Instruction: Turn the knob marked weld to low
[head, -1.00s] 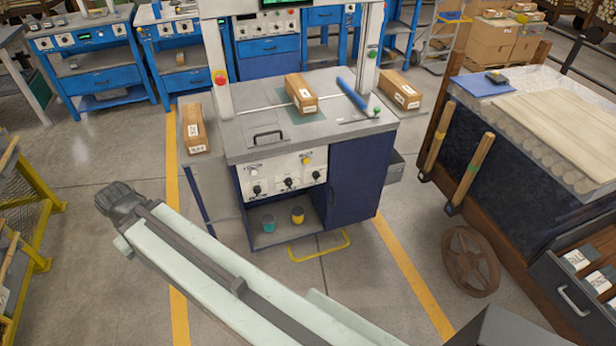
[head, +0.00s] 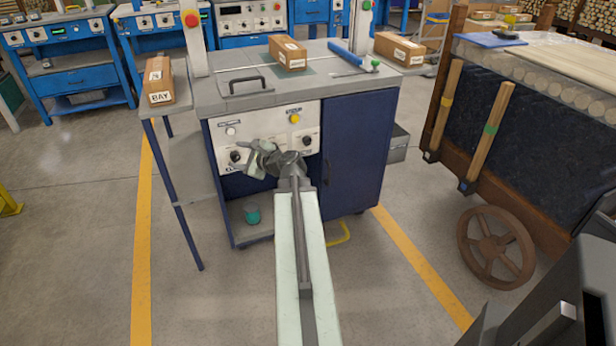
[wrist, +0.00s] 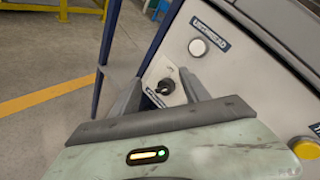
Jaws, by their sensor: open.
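A white control panel (head: 268,119) on the workbench front carries dark knobs in a row below a white button (head: 231,131) and a yellow button (head: 294,118). The left knob (head: 236,157) and right knob (head: 306,141) show; my arm hides the middle one. My gripper (head: 255,160) is at the panel, just right of the left knob in the head view. In the wrist view, my open gripper (wrist: 162,78) has the left knob (wrist: 165,87) in line between its fingers, apparently without contact. The knob labels are too small or covered to read for certain, so I cannot tell which is weld.
The bench top (head: 215,100) overhangs the panel and has a dark handle (head: 245,86). A boxed parcel (head: 160,80) lies on a side stand at left. A green cup (head: 252,216) stands on the lower shelf.

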